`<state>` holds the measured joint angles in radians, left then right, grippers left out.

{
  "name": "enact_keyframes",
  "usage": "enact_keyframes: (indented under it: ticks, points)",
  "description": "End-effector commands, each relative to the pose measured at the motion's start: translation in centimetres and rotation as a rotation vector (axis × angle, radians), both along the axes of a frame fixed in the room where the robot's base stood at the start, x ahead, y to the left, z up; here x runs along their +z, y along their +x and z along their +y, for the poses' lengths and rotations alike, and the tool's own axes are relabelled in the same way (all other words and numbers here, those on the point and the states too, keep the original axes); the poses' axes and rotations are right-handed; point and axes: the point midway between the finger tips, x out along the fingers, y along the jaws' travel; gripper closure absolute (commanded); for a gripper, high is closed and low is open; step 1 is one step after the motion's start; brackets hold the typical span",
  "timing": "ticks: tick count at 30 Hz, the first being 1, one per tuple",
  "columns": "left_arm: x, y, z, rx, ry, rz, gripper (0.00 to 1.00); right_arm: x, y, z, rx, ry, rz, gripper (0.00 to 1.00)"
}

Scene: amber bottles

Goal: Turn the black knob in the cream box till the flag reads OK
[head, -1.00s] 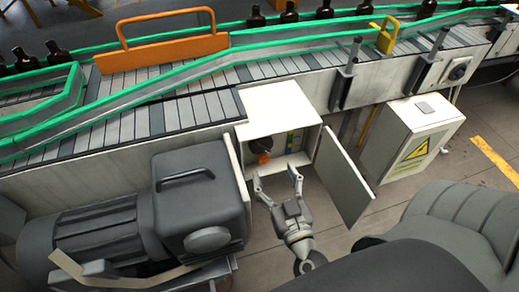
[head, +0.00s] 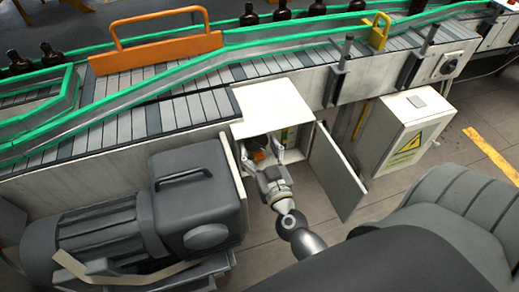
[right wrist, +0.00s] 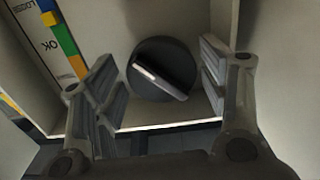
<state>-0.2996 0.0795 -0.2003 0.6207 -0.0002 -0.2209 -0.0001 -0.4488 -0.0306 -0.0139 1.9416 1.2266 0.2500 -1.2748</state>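The cream box (head: 272,108) is built into the conveyor's side, with its door (head: 337,175) swung open to the right. Inside, the black knob (right wrist: 150,58) shows in the right wrist view, with a white pointer line slanting down to the right. A blue, green and orange strip (right wrist: 64,46) stands left of it beside a label reading OK (right wrist: 50,46). I cannot tell what the flag reads. My right gripper (right wrist: 160,85) is open, with one finger on each side of the knob; it also shows at the box opening in the head view (head: 264,162). My left gripper is out of view.
A grey motor (head: 110,228) stands close left of the box. A grey cabinet with a yellow warning sign (head: 408,145) stands to the right. Amber bottles (head: 250,14) stand on the conveyor above. An orange piece (head: 259,155) shows inside the box.

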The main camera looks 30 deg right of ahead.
Motion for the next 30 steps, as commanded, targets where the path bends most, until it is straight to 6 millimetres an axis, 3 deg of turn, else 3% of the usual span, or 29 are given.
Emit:
enact_keyframes:
  ticks: [1,7,28,29,30]
  points:
    - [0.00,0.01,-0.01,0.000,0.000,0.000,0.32,0.00,-0.01,0.00,0.000,0.000,0.000,0.41]
    - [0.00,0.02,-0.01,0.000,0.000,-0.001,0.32,0.00,-0.02,-0.01,0.000,0.000,0.000,0.65]
    - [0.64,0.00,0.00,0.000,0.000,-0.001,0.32,-0.01,-0.01,0.12,0.001,0.122,-0.029,0.65]
    - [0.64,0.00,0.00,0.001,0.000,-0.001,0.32,-0.01,-0.01,0.12,0.001,0.122,-0.029,0.40]
    - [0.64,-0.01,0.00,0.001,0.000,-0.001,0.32,-0.01,-0.01,0.12,0.001,0.122,-0.029,0.35]
